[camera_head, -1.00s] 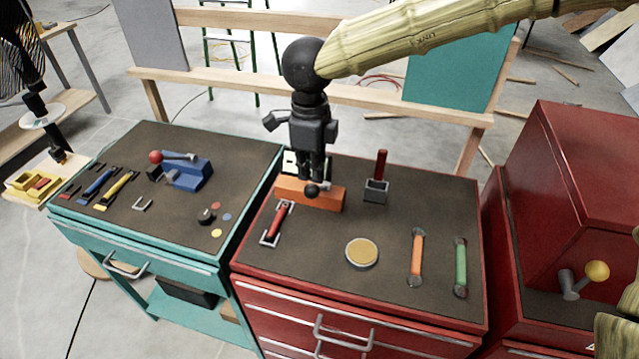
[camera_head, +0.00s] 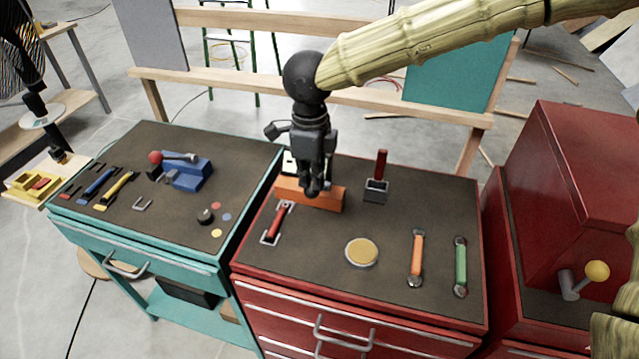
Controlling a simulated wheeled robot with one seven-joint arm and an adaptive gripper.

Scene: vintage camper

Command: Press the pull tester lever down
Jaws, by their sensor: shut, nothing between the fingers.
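An orange block device (camera_head: 328,200), which I take for the pull tester, sits at the back left of the red cabinet's dark top. A pale panel (camera_head: 289,163) shows behind its left end. My gripper (camera_head: 313,190) is dark, points down and is shut, with nothing seen in it. Its fingertips overlap the orange block's upper front in the picture. The device's black knob and grey rod are hidden behind the gripper now. I cannot tell whether the fingertips touch the lever.
A grey block with an upright red handle (camera_head: 381,165) stands to the right. A blue device (camera_head: 190,174) stands on the teal cabinet.

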